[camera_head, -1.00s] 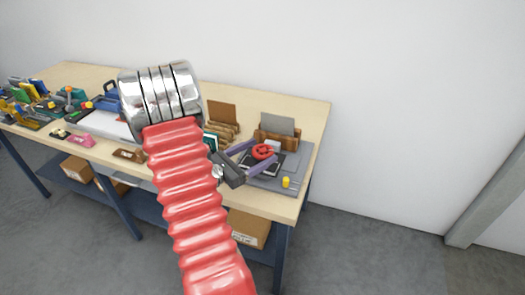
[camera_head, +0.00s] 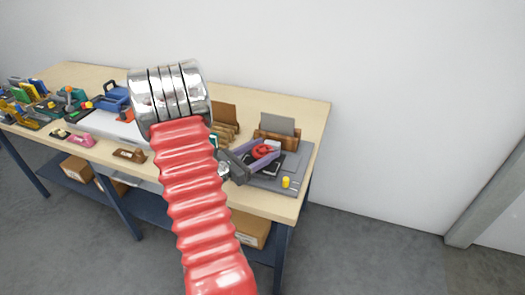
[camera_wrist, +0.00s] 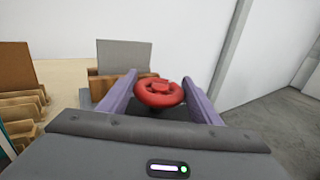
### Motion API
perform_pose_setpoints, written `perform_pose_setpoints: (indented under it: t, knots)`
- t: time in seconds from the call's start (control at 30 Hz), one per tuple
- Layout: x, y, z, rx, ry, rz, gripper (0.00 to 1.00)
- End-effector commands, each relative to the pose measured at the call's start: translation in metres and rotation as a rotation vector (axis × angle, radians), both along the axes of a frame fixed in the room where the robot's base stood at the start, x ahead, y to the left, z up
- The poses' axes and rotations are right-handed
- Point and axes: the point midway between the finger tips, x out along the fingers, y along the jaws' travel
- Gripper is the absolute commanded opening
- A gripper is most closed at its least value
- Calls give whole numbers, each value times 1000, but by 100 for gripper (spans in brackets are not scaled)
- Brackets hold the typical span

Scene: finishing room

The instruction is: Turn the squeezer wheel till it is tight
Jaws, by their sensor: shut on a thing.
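The squeezer wheel (camera_head: 264,151) is red and sits above a dark device on a grey mat (camera_head: 298,160) at the right end of the workbench. In the wrist view the red wheel (camera_wrist: 159,92) lies between my two purple fingers, close to their tips. My gripper (camera_head: 266,152) reaches in from the left and is shut on the wheel, one finger on each side of its rim. The body under the wheel is mostly hidden by the fingers and the gripper housing.
A wooden holder with a grey card (camera_head: 278,126) stands just behind the wheel. A yellow piece (camera_head: 286,182) lies at the mat's front. Wooden racks (camera_head: 224,131) stand to the left. The bench's right end (camera_head: 318,125) is clear.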

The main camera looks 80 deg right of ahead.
Motion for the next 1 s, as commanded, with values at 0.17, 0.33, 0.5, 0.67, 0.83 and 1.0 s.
perform_pose_setpoints:
  t: [0.17, 0.33, 0.5, 0.67, 0.83, 1.0]
  knots:
    - [0, 0, 0, 0, 0, 1, 35]
    - [1, -1, 1, -2, 0, -20, 35]
    - [1, -2, 1, -5, 0, -91, 35]
    - [1, -2, 1, -6, -1, -184, 35]
    - [1, -1, 1, -5, -1, -251, 35]
    - [0, -1, 1, -3, -2, -264, 35]
